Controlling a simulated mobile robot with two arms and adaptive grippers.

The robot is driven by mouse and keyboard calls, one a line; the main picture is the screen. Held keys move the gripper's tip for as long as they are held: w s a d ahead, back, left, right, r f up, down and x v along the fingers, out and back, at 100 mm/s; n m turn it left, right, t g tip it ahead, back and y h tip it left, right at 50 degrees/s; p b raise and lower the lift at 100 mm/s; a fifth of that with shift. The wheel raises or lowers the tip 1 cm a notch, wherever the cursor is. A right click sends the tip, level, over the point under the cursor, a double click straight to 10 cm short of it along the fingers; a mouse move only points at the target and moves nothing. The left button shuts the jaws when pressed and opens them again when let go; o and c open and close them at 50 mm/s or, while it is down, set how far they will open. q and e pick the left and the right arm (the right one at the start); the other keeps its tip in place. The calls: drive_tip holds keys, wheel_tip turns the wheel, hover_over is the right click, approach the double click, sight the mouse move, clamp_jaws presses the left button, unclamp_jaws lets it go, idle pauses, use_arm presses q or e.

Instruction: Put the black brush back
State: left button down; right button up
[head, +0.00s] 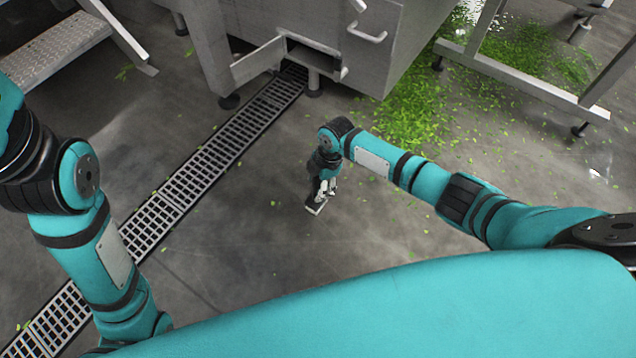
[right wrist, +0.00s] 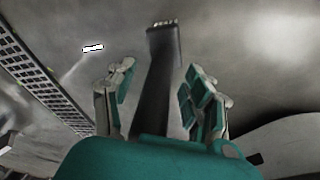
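The black brush shows in the right wrist view as a long dark handle (right wrist: 158,95) with a wider head and pale bristles at its far end. My right gripper (right wrist: 160,72) has its fingers on either side of the handle. Floor shows between handle and fingers, so it looks open around the brush rather than closed on it. In the head view the right gripper (head: 326,186) points down low over the floor. The brush head (head: 316,208) shows as a small pale-edged piece just below it; I cannot tell if it touches the floor. My left gripper is out of view.
A long floor drain grate (head: 205,172) runs diagonally left of the right gripper. Beyond stands a steel machine (head: 385,50) with an open low compartment (head: 312,60). Green leaf scraps (head: 420,110) lie by a steel frame (head: 520,80). Metal steps (head: 50,55) stand at far left. The floor between is mostly clear.

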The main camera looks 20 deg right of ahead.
wheel_tip(320, 180, up, 12)
drive_tip(key=d, duration=0.2)
drive_tip(key=shift+s+d, duration=0.2)
